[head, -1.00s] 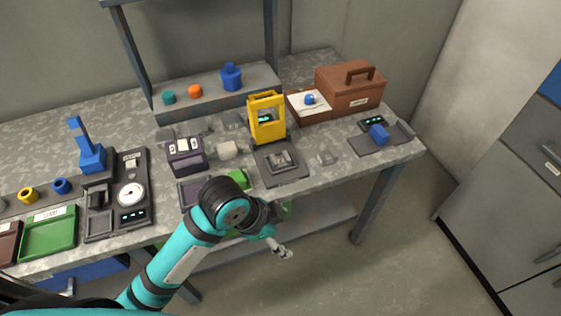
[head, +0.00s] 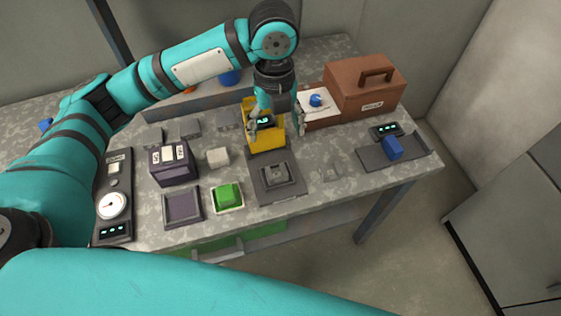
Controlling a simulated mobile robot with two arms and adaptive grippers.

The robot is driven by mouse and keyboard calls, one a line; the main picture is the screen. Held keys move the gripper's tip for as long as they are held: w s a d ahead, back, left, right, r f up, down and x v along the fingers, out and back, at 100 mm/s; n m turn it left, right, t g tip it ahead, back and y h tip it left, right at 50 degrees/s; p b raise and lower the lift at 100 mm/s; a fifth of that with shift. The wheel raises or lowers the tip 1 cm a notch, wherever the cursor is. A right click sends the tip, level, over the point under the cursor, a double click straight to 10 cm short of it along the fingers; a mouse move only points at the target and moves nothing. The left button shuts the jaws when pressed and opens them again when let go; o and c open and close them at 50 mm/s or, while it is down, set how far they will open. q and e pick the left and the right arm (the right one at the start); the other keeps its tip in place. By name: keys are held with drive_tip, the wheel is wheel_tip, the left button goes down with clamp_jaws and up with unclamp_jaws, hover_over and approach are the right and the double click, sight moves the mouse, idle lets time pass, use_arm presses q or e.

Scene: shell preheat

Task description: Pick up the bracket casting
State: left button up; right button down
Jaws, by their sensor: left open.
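My left gripper (head: 277,124) points down over the bench, its fingers spread and nothing seen between them. It appears in front of the yellow frame (head: 266,139) and hides part of it. A grey metal part (head: 278,173) sits on the dark plate (head: 292,191) below the gripper and apart from it. A small grey piece (head: 332,172) lies on the bench to the right of that plate. I cannot tell for certain which grey part is the bracket casting. My right gripper is not in view.
A pale block (head: 218,157), a dark purple box (head: 170,164), an empty dark tray (head: 183,207) and a green block (head: 228,195) stand to the left. A brown case (head: 362,90) stands behind right. A blue block (head: 392,147) sits on a grey tray (head: 372,156).

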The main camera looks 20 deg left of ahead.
use_arm(q)
hover_over(277, 174)
drive_tip(key=s, duration=0.1)
wheel_tip(277, 174, down, 6)
drive_tip(key=r, duration=0.1)
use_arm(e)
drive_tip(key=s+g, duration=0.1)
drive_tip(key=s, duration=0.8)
use_arm(q)
drive_tip(key=f, duration=0.3)
drive_tip(key=shift+w+a+f+p, duration=0.15)
drive_tip(key=shift+w+f+p, duration=0.2)
drive_tip(key=shift+f, duration=0.85)
wheel_tip(277, 174, down, 4)
drive_tip(key=shift+w+f+p, duration=0.1)
drive_tip(key=shift+f+p, duration=0.15)
drive_tip(key=shift+p, duration=0.3)
drive_tip(key=shift+f, duration=0.2)
drive_tip(key=c, duration=1.4)
drive_tip(key=shift+c, duration=0.2)
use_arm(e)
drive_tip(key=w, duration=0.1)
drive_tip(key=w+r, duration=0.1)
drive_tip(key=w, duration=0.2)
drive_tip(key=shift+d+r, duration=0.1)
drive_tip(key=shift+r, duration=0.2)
use_arm(q)
drive_tip(key=shift+r, duration=0.15)
